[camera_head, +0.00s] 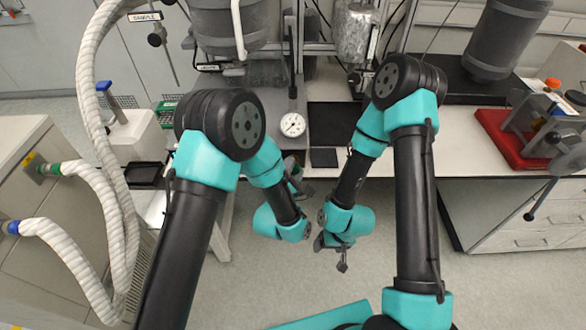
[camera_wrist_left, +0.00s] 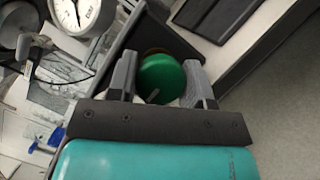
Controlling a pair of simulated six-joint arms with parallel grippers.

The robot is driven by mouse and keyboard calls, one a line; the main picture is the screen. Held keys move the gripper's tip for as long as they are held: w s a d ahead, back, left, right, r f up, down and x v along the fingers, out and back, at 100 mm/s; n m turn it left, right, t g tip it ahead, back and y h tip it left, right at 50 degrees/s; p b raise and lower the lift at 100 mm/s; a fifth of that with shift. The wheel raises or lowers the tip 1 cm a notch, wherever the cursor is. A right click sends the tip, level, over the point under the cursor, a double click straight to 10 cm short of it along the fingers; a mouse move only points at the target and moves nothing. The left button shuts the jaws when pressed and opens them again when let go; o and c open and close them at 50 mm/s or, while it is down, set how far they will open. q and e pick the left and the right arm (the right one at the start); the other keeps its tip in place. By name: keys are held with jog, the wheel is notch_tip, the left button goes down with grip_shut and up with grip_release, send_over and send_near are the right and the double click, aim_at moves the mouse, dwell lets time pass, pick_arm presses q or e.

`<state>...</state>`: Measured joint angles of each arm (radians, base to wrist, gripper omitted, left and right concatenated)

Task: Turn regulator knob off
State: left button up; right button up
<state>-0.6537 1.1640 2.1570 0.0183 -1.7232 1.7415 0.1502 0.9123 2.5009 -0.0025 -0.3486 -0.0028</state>
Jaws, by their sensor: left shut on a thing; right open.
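The regulator knob (camera_wrist_left: 162,78) is a round green knob, seen in the left wrist view between the two grey fingers of my left gripper (camera_wrist_left: 161,70). The fingers are shut on it, one at each side. In the head view my left gripper (camera_head: 299,185) is at the front edge of the bench, below the white round gauge (camera_head: 292,125); the knob is mostly hidden there. The gauge also shows at the top left of the left wrist view (camera_wrist_left: 82,13). My right gripper (camera_head: 342,262) is open and empty, lower and in front of the bench.
Reactor vessels (camera_head: 228,25) stand at the back. Thick white hoses (camera_head: 92,90) hang at the left. A dark flat plate (camera_head: 324,158) lies right of the left gripper. The floor in front is clear.

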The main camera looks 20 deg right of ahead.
dwell(0.3)
pick_arm(q)
jog(key=o, duration=0.9)
